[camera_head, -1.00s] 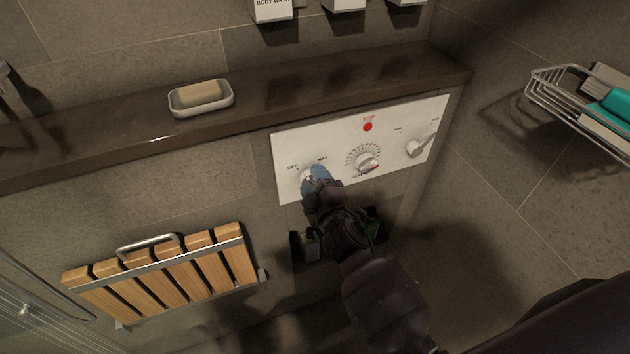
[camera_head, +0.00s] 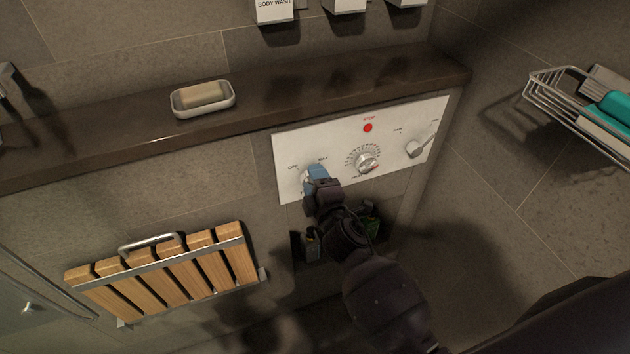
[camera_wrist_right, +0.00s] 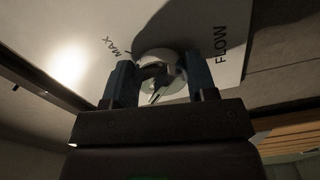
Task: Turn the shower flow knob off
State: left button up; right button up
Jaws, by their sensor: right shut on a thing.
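The white shower control panel (camera_head: 340,128) is on the wall below the dark ledge. Its leftmost knob is the flow knob (camera_wrist_right: 165,62), a round metal knob beside the words FLOW and MAX in the right wrist view. My right gripper (camera_head: 313,173), with blue fingers, is at this knob and hides most of it in the head view. In the right wrist view, the fingers of the right gripper (camera_wrist_right: 160,78) are on both sides of the knob, shut on it. The knob's exact pointer setting is hard to tell. My left gripper is not in view.
A temperature dial (camera_head: 367,161), a red stop button (camera_head: 367,128) and a lever (camera_head: 416,147) are on the same panel. A soap dish (camera_head: 203,110) stands on the ledge (camera_head: 120,120). A folded wooden seat (camera_head: 165,272) is at lower left, a wire basket (camera_head: 560,105) at right.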

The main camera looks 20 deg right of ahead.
jog(key=o, duration=0.9)
jog(key=s, duration=1)
jog(key=shift+s+d, duration=0.15)
jog(key=shift+s, duration=0.25)
jog(key=s+d+f+m+g, duration=0.2)
jog(key=s+d+f+m, duration=0.1)
jog(key=s+f+m, duration=0.1)
jog(key=s+d+f+m+g, duration=0.2)
jog(key=s+d+f+m, duration=0.1)
jog(key=s+m, duration=0.3)
jog(key=s+d+f+m+g, duration=0.3)
jog(key=s+f+m, duration=0.2)
jog(key=s, duration=0.1)
jog(key=shift+s+d+f+h, duration=0.3)
jog(key=shift+s, duration=0.05)
